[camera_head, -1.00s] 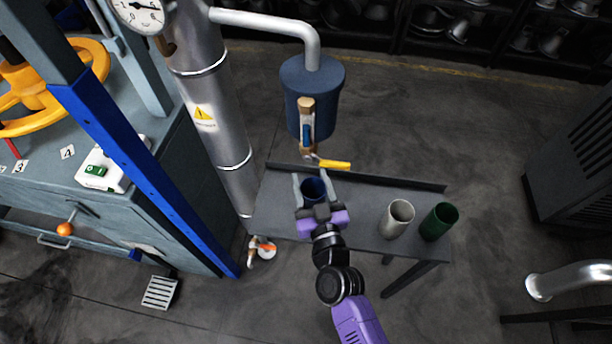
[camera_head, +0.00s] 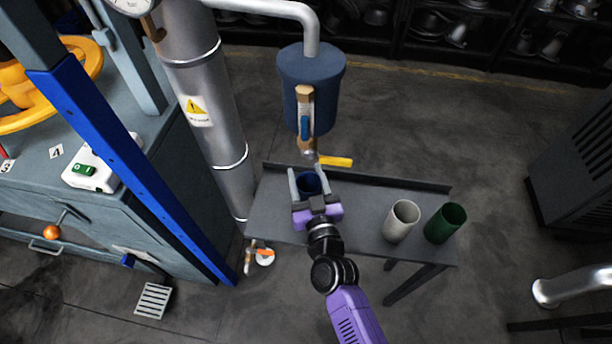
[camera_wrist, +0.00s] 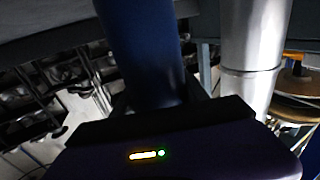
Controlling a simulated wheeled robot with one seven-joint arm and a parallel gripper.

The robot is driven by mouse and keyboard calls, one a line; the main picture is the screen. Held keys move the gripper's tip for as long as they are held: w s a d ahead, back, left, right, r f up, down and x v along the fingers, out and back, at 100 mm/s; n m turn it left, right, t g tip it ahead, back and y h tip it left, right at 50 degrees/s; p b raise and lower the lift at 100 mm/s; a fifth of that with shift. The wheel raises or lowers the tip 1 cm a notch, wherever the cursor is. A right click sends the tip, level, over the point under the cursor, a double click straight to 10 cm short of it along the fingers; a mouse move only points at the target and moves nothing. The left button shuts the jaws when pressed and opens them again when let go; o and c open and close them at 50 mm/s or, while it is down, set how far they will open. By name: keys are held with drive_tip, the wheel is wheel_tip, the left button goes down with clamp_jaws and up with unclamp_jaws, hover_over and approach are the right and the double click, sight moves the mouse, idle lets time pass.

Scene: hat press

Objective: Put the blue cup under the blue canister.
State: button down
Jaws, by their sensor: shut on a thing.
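The blue cup (camera_head: 309,182) is between the fingers of my gripper (camera_head: 306,180), which is shut on it, above the left part of the grey table. In the wrist view the cup (camera_wrist: 142,50) fills the upper middle as a dark blue cylinder. The blue canister (camera_head: 311,86) hangs from a grey pipe above and behind the cup. Below its front are a brass and blue valve (camera_head: 305,112) and a yellow handle (camera_head: 336,161). The cup is close to the valve's lower end; I cannot tell whether it is directly beneath. Whether the cup touches the table is hidden.
A light grey cup (camera_head: 401,221) and a green cup (camera_head: 445,223) stand on the right of the table (camera_head: 357,205). A thick metal pipe (camera_head: 213,130) and a blue post (camera_head: 130,165) stand to the left. A raised lip runs along the table's back edge.

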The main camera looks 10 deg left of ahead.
drive_tip(key=shift+f, duration=0.15)
drive_tip(key=c, duration=0.6)
unclamp_jaws()
drive_tip(key=shift+s+d+r, duration=0.1)
drive_tip(key=shift+s+r, duration=0.1)
drive_tip(key=p+v, duration=0.1)
drive_tip(key=v, duration=1)
drive_tip(key=shift+s, duration=0.25)
